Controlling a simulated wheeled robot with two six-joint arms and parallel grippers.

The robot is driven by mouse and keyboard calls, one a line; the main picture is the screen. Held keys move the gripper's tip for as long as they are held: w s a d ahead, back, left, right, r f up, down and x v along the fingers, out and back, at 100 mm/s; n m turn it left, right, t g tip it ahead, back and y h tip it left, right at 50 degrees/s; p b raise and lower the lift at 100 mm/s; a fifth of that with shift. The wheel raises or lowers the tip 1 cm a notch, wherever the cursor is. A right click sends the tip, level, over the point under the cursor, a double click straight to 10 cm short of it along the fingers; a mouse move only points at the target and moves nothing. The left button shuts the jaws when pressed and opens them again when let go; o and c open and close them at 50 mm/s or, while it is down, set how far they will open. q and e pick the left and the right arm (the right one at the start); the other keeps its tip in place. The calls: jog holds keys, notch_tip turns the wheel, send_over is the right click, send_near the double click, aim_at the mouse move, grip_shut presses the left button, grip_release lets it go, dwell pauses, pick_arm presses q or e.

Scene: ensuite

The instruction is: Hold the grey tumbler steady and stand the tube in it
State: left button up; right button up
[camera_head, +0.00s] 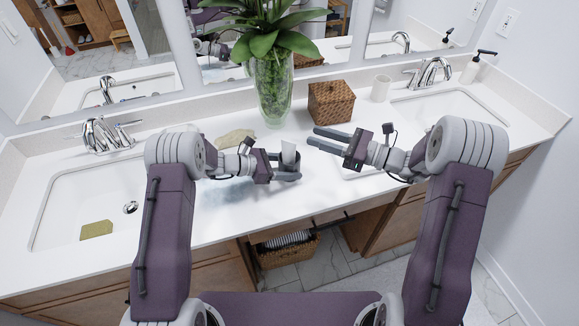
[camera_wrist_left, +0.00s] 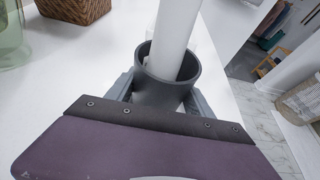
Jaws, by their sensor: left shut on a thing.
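The dark grey tumbler (camera_head: 290,175) stands upright at the middle of the white counter, near its front. It also shows in the left wrist view (camera_wrist_left: 163,98). My left gripper (camera_head: 285,178) is shut around it, a finger on either side. The white tube (camera_head: 289,153) has its lower end inside the tumbler and sticks up above the rim, slightly tilted. In the left wrist view the tube (camera_wrist_left: 175,38) passes into the mouth; its bottom end is hidden. My right gripper (camera_head: 312,137) is open and empty, to the right of the tube and apart from it.
A glass vase with a plant (camera_head: 272,92) and a wicker box (camera_head: 331,103) stand behind the grippers. A white cup (camera_head: 380,88) is farther right. A beige item (camera_head: 236,137) lies behind my left arm. Sinks lie at both sides.

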pick_arm(q)
jog(key=o, duration=1.7)
jog(key=shift+c, duration=0.2)
jog(key=shift+a, duration=0.1)
jog(key=v, duration=1.2)
